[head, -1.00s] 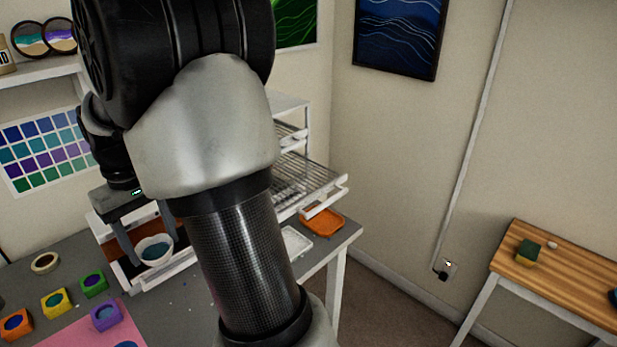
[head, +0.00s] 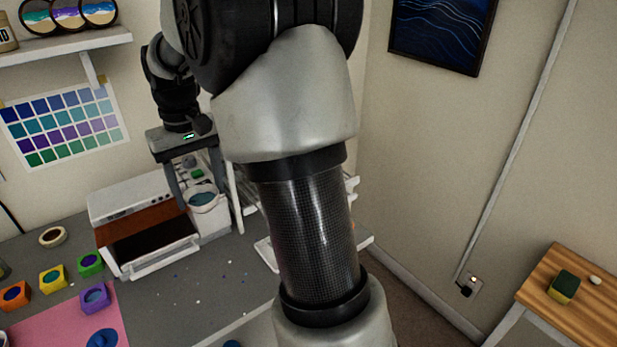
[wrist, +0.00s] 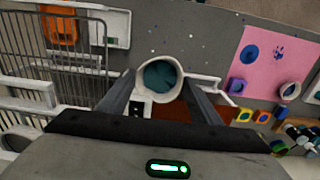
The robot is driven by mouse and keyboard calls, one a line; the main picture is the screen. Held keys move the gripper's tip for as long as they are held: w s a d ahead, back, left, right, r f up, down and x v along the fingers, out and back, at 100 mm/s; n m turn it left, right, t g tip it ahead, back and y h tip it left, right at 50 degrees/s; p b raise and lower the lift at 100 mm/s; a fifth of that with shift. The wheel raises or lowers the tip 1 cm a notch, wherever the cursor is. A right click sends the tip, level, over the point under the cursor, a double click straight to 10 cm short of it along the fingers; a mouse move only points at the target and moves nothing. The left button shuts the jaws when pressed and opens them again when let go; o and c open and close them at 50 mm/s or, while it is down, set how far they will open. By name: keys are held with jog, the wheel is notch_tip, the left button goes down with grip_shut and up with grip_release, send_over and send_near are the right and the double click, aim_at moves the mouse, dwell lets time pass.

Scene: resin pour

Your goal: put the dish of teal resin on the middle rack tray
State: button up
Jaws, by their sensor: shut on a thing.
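My gripper (head: 198,205) is shut on the white dish of teal resin (head: 203,197), with a finger on either side. It holds the dish in the air, just right of the white oven-like box. In the wrist view the dish (wrist: 160,78) sits between the fingertips and its teal resin shows from above. The rack's wire trays (wrist: 52,60) are at the left in the wrist view, apart from the dish. In the head view only white parts of the rack (head: 240,200) show; my arm hides most of it, so the middle tray cannot be made out there.
The white box (head: 130,205) has a brown front and an open lower flap. Colourful small moulds (head: 95,297) and a pink mat (head: 60,325) lie at the left. An orange tray (wrist: 60,27) lies beyond the rack.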

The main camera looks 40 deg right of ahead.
jog(key=d, duration=0.6)
jog(key=d+p, duration=0.1)
jog(key=d, duration=0.5)
jog(key=s+d+p, duration=0.1)
jog(key=d, duration=0.4)
jog(key=shift+d+r, duration=0.1)
jog(key=shift+d, duration=0.3)
jog(key=shift+d+f, duration=0.2)
jog(key=shift+f, duration=1.6)
jog(key=shift+f, duration=0.1)
jog(key=o, duration=0.6)
jog(key=shift+f, duration=0.1)
jog(key=o, duration=0.5)
notch_tip(320, 180, up, 12)
jog(key=shift+r+p, duration=0.2)
jog(key=shift+p, duration=0.25)
